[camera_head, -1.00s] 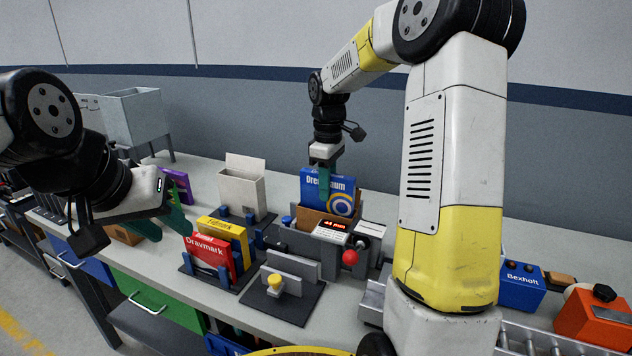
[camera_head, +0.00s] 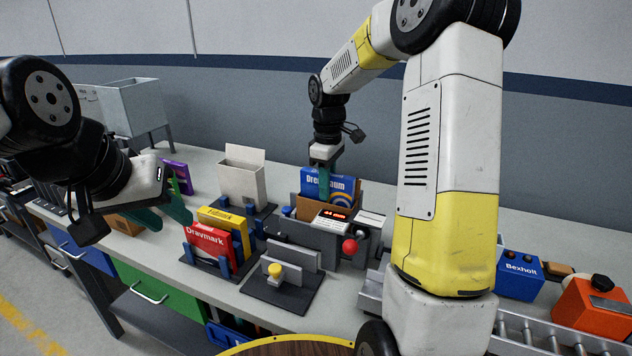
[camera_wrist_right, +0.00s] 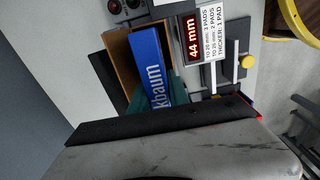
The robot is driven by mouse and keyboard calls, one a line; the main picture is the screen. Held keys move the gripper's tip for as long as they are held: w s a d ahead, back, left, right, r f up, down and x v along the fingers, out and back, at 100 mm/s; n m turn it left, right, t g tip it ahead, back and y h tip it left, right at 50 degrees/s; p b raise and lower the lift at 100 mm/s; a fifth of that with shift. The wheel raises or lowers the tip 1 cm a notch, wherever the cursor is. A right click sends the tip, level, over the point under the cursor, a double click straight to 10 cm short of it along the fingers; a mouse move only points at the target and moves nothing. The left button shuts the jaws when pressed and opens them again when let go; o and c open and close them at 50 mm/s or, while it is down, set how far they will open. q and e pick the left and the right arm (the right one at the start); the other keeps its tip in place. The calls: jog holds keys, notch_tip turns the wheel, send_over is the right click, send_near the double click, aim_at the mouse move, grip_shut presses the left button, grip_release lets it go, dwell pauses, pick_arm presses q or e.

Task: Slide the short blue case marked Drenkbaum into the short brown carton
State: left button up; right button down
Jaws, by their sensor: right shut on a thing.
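The blue Drenkbaum case (camera_head: 343,188) stands upright, its lower part inside the short brown carton (camera_head: 306,208) and its upper part above the rim. My right gripper (camera_head: 324,184) is shut on the case from above. In the right wrist view the case (camera_wrist_right: 150,62) sits between the carton walls (camera_wrist_right: 122,62), with a gap on one side, and the teal fingers (camera_wrist_right: 168,88) grip it. The carton stands in a grey holder (camera_head: 300,238); its bottom is hidden. My left gripper (camera_head: 164,212) is open and empty, left of the red and yellow cases.
A red Dravmark case (camera_head: 208,245) and a yellow case (camera_head: 226,222) stand in blue-posted holders. A white open carton (camera_head: 241,180) stands behind them. A display reading 44 mm (camera_head: 332,216) and a red knob (camera_head: 349,246) are in front of the brown carton. A blue Bexholt case (camera_head: 520,277) is right.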

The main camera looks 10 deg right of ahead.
jog(key=c, duration=1.2)
grip_release()
jog(key=shift+o, duration=0.2)
jog(key=shift+r, duration=3.5)
